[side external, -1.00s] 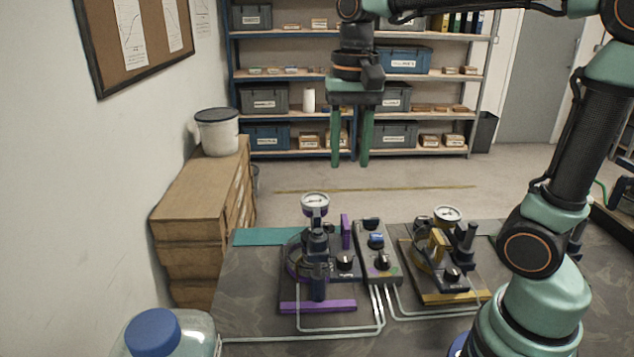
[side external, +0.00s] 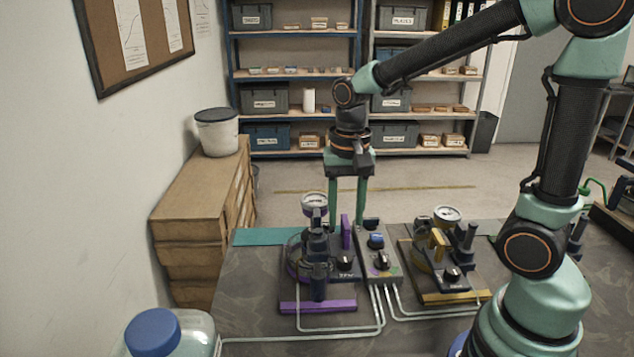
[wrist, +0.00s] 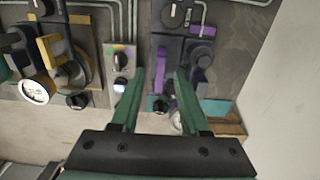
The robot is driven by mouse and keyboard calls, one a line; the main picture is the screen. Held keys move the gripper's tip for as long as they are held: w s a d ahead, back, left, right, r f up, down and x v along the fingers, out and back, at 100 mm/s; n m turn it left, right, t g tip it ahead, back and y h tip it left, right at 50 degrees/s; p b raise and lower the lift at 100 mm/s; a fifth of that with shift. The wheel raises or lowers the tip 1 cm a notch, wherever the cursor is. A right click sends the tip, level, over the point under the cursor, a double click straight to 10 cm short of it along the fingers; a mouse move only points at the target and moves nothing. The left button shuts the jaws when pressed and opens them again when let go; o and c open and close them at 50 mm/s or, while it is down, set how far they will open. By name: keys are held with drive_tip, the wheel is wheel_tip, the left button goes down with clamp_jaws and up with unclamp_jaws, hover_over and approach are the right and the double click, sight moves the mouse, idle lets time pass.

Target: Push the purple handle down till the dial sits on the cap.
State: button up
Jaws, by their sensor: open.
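The purple-marked lever unit (side external: 318,306) stands on the table left of centre in the side view. A round white dial (side external: 314,199) with a purple rim is at its top, above a dark upright column (side external: 317,262). A purple upright piece (side external: 346,231) stands beside the column and also shows in the wrist view (wrist: 186,45). I cannot tell the cap apart from the dark parts. My gripper (side external: 346,214) is open and empty, pointing down, its fingers appearing just behind and right of the dial. In the wrist view my gripper (wrist: 160,72) has a wide gap between its fingers.
A control box (side external: 378,262) with knobs stands right of the purple unit. A yellow-marked lever unit (side external: 452,296) with its own dial stands farther right. Pale cables (side external: 340,330) cross the table front. A blue-capped bottle (side external: 152,332) is at the lower left.

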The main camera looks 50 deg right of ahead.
clamp_jaws()
idle(1.5)
